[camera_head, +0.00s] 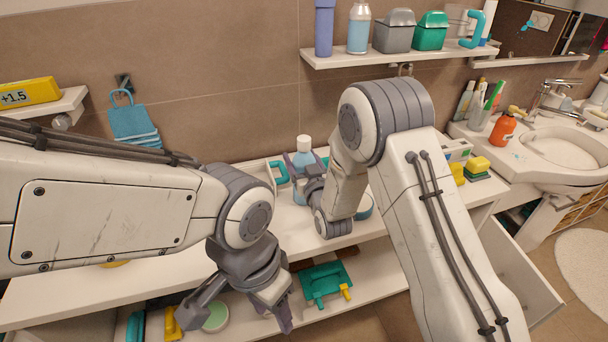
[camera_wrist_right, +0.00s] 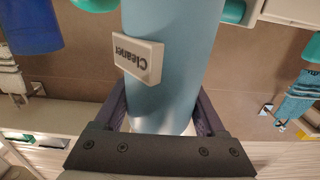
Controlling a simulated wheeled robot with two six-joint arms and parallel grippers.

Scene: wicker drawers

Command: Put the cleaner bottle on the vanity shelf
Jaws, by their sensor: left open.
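The cleaner bottle (camera_head: 304,157) is light blue with a white cap, at the back of the white counter in the head view. The right wrist view shows its blue body and its "Cleaner" label (camera_wrist_right: 138,57) upside down. My right gripper (camera_head: 303,172) has one finger along each side of the bottle and looks shut on it. I cannot tell whether the bottle's base touches the counter. My left gripper (camera_head: 236,318) is open and empty, low in front of the counter. A narrow white shelf (camera_head: 528,61) runs under the mirror at the upper right.
A white wall shelf (camera_head: 350,60) holds several bottles and two bins. An orange bottle (camera_head: 503,128) and a cup of brushes stand by the sink (camera_head: 565,150). Sponges (camera_head: 479,164) lie at the counter's right. A green dustpan (camera_head: 322,280) sits on the lower level.

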